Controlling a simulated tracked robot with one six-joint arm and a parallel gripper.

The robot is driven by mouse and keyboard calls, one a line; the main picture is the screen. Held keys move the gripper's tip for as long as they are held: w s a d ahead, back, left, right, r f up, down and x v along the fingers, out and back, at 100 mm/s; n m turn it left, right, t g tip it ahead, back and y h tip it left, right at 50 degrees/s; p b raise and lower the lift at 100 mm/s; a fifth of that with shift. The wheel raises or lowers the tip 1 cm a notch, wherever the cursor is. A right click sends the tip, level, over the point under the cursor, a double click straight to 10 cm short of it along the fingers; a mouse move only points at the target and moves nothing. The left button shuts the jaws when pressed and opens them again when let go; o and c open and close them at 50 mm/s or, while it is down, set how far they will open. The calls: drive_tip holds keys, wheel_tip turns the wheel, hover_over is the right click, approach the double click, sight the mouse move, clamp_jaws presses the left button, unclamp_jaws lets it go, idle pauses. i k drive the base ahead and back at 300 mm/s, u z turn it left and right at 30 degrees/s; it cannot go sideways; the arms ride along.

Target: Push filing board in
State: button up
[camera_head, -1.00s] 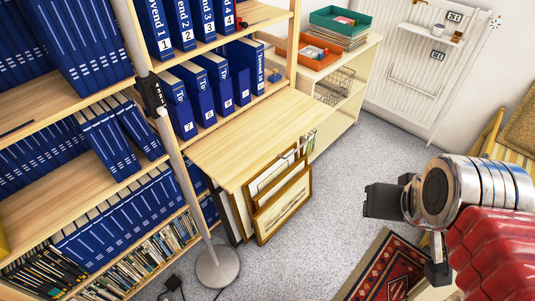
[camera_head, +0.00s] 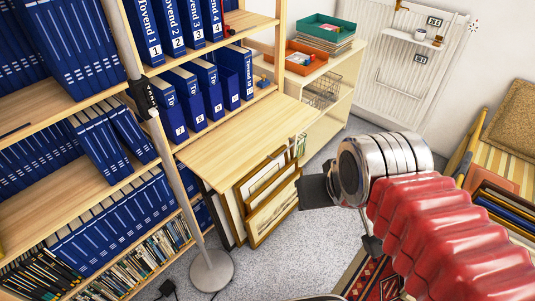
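The filing board (camera_head: 245,138) is a pale wooden panel that juts out flat from the shelf unit, below the row of blue binders numbered from 7 up. Its top is bare. My gripper (camera_head: 322,192) is dark and sits at the end of my red, ribbed arm and silver wrist, to the right of the board and below its right corner in the picture. A gap shows between the gripper and the board. The wrist partly hides the fingers, so their opening is unclear.
Framed prints (camera_head: 268,196) lean under the board, close to my gripper. A lamp pole (camera_head: 168,150) on a round base (camera_head: 212,270) stands left of the board. A bench (camera_head: 500,200) with cushions is at right. Open grey floor (camera_head: 275,252) lies in front of the prints.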

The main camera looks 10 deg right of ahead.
sight(222, 157)
drive_tip(key=i, duration=1)
